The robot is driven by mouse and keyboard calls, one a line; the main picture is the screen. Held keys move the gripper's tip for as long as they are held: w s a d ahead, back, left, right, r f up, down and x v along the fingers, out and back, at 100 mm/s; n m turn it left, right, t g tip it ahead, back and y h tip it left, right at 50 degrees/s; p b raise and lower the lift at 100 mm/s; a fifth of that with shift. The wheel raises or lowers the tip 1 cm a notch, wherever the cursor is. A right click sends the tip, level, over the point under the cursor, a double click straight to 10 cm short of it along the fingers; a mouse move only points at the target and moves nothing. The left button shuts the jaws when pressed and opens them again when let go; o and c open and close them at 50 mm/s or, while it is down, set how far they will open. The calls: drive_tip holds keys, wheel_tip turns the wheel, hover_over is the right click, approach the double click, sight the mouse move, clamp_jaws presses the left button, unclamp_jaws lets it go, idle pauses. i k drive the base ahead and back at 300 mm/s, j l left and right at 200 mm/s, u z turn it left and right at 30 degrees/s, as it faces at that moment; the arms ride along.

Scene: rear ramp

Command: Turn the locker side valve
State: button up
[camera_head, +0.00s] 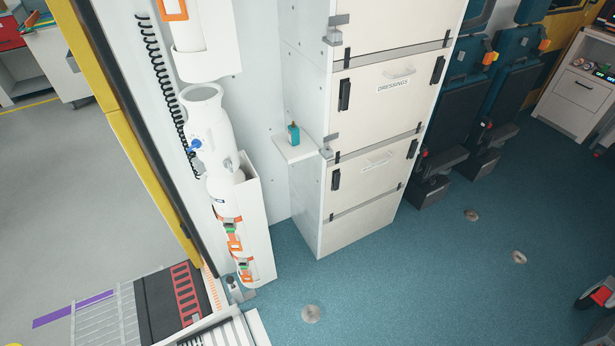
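A white cylinder (216,118) stands upright in a white wall holder (262,215) at the left, beside the door frame. Its top has an open collar. A small blue knob (195,145), which looks like a valve handle, sticks out on the cylinder's left side. A second small fitting (228,164) shows on its right side. Orange straps (235,243) cross its lower part. The white locker (355,200) with drawers stands to the right of the cylinder. I cannot tell the knob's turn position. My gripper is not in view.
A small shelf (293,150) on the locker's left side holds a teal bottle (294,134). A black coiled cord (168,95) hangs behind the cylinder. Folded dark seats (490,90) stand at right. The blue floor (400,290) in front is mostly clear. A ramp (100,322) lies at bottom left.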

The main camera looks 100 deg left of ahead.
sight(228, 163)
drive_tip(key=u, duration=3)
drive_tip(key=k+z, duration=0.15)
drive_tip(key=k, duration=0.5)
